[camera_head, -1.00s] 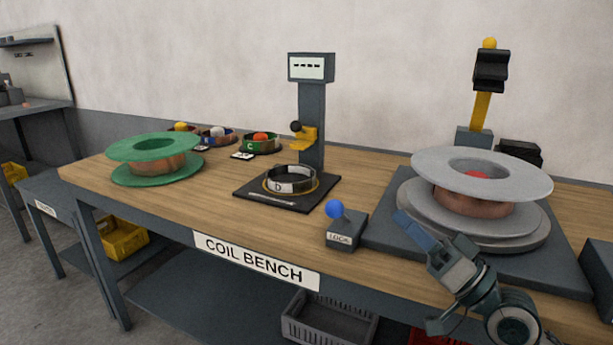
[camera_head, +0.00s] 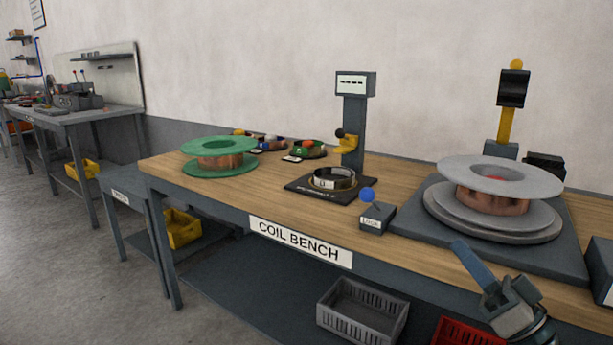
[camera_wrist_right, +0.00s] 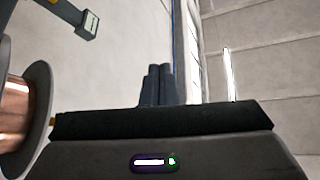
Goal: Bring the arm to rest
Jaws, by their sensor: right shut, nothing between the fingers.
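My right gripper (camera_head: 472,262) is at the front edge of the coil bench (camera_head: 210,205), in front of the grey spool. Its blue-grey fingers are together and hold nothing. In the right wrist view the two fingers (camera_wrist_right: 157,85) stand side by side, pointing toward the wall. The grey spool with copper wire (camera_head: 495,205) sits on a dark base plate at the right of the bench. Its copper winding (camera_wrist_right: 14,112) and a grey flange show at the left of the right wrist view. My left gripper is not in view.
A green copper spool (camera_head: 220,158) stands at the bench's left. A round form (camera_head: 333,180) sits on a dark scale with a post (camera_head: 353,130). A blue-knobbed lever box (camera_head: 376,218) is near the front edge. Crates (camera_head: 362,310) lie below.

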